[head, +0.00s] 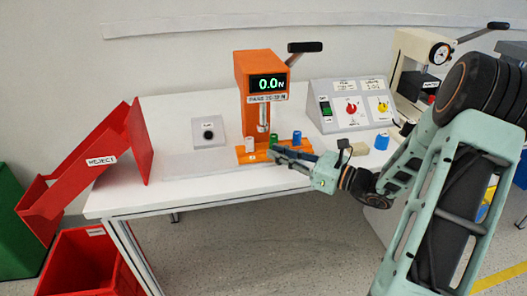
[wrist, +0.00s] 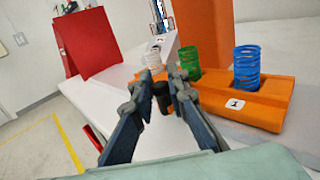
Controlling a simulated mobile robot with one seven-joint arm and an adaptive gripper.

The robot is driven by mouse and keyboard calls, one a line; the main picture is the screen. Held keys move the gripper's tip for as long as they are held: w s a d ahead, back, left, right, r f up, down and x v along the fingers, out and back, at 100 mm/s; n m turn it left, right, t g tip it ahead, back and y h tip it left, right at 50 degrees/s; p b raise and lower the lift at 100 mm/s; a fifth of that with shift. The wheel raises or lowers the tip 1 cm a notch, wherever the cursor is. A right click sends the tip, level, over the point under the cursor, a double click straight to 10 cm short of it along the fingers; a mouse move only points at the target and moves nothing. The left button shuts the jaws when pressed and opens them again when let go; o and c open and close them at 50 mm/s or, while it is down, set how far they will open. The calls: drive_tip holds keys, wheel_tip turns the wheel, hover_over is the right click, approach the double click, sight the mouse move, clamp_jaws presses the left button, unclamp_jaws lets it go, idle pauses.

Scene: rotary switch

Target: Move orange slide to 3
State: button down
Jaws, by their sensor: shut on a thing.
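The orange slide (wrist: 216,80) is the tray at the foot of the orange press (head: 260,75). It carries a white spring (wrist: 153,58), a green spring (wrist: 190,62) and a blue spring (wrist: 247,68); in the head view the white spring (head: 250,143) stands below the plunger. My gripper (wrist: 160,84) is at the slide's front, its fingers shut on a black knob (wrist: 160,98). In the head view my gripper (head: 276,152) hides part of the slide's front. A small white number label (wrist: 235,104) shows on the orange front; I cannot read it surely.
A red reject chute (head: 100,165) stands at the left of the white table (head: 185,165). A grey button box (head: 208,133) is left of the press. A control panel (head: 340,108) and a blue cylinder (head: 382,141) are to the right. The table's front left is clear.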

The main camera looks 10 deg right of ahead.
drive_tip(key=d, duration=0.4)
drive_tip(key=shift+d+p, duration=0.1)
drive_tip(key=shift+p, duration=0.2)
drive_tip(key=c, duration=2.1)
unclamp_jaws()
drive_tip(key=shift+d, duration=0.15)
drive_tip(key=v, duration=1.2)
